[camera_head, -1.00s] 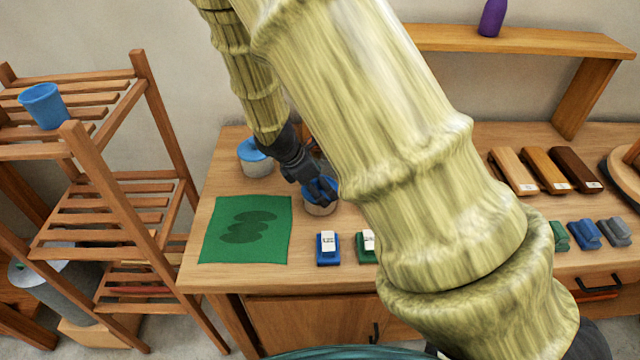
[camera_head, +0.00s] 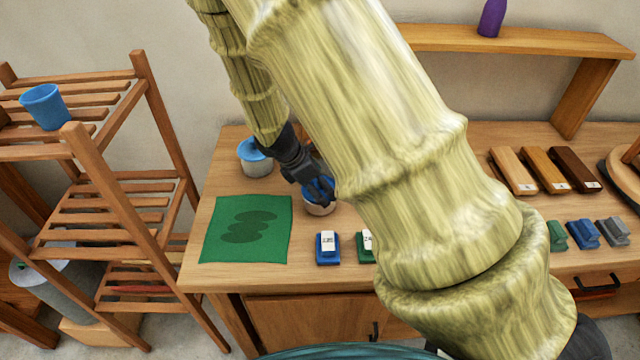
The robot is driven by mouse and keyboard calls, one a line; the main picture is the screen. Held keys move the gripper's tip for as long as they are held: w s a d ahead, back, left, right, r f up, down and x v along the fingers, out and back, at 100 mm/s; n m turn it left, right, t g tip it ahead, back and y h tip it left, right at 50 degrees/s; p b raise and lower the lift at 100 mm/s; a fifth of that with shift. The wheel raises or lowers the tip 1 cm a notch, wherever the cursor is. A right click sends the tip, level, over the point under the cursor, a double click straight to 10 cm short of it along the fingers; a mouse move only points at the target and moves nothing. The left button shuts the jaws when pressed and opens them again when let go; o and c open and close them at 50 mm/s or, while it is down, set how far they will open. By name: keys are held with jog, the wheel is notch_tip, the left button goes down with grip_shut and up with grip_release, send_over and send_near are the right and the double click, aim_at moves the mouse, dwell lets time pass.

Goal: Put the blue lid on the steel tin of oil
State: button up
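My gripper (camera_head: 322,188) is dark and points down at a small round tin (camera_head: 320,210) on the bench, to the right of the green cloth. Blue (camera_head: 309,192) shows at the top of this tin, right at my fingertips; it looks like a lid. The fingers hide part of it, so I cannot tell whether they grip it or whether it sits flat. A second round tin (camera_head: 257,170) with a pale grey body and a blue top (camera_head: 251,150) stands behind and to the left, partly hidden by my arm. I cannot tell which tin holds oil.
A green cloth (camera_head: 218,215) with dark patches lies at the bench's left. Blue (camera_head: 327,248) and green (camera_head: 366,244) blocks with white labels stand near the front edge. A slatted rack (camera_head: 150,110) with a blue cup (camera_head: 45,106) stands left. My arm hides the bench's middle.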

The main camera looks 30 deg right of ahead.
jog(key=shift+f, duration=0.55)
jog(key=o, duration=0.8)
jog(key=shift+r+p, duration=3.2)
jog(key=shift+r, duration=0.35)
